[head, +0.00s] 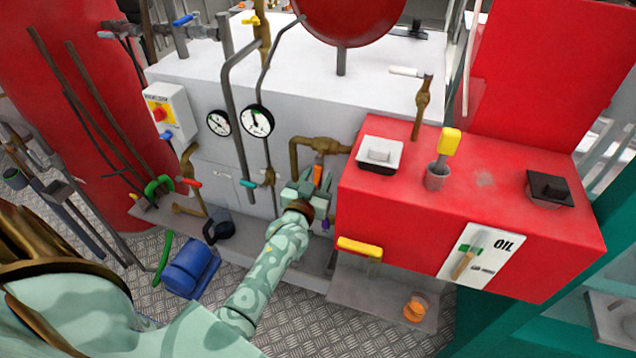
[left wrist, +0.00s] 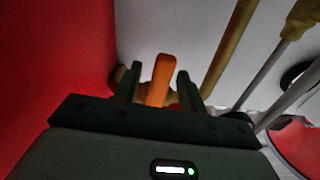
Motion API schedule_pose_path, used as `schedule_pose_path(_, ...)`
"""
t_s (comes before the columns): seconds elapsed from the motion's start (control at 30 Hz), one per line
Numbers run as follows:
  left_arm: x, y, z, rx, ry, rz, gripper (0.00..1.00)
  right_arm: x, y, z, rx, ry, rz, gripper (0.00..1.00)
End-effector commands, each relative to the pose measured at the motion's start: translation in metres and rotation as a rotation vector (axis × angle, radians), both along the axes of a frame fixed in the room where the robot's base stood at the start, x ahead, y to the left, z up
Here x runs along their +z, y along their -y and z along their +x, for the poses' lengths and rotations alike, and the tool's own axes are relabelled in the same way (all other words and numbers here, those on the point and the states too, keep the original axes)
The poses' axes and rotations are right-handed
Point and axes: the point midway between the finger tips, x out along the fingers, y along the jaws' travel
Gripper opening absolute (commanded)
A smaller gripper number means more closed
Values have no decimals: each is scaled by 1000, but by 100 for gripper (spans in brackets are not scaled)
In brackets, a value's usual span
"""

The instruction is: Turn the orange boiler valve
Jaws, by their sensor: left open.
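The orange boiler valve handle (head: 318,172) stands on the brass pipe (head: 322,145) at the front of the white boiler, left of the red cabinet. My left gripper (head: 309,185) is open, with its fingers pointing up around the handle's position. In the left wrist view the orange handle (left wrist: 161,80) shows between the two dark fingers (left wrist: 157,88), with a visible gap on each side. Whether either finger touches it cannot be told. The lower part of the handle is hidden behind the gripper. My right gripper is not seen.
The red cabinet (head: 400,225) stands close on the right of the gripper, with a yellow handle (head: 360,247) on its front. A grey pipe (head: 237,130) with a teal lever (head: 248,184) is to the left. A blue motor (head: 188,270) sits on the floor.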

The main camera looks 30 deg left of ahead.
Motion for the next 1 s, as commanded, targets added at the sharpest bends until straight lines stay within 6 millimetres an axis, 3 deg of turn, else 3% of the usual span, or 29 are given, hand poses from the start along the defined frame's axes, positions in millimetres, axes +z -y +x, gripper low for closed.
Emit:
schedule_pose_path(0.3, 1, -1, 4, 0, -1, 0, 41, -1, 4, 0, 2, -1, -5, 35)
schedule_pose_path(0.47, 1, -1, 3, 0, -1, 0, 0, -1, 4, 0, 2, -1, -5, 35)
schedule_pose_path(1.0, 2, -8, 1, 0, -29, 115, 0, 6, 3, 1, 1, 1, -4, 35)
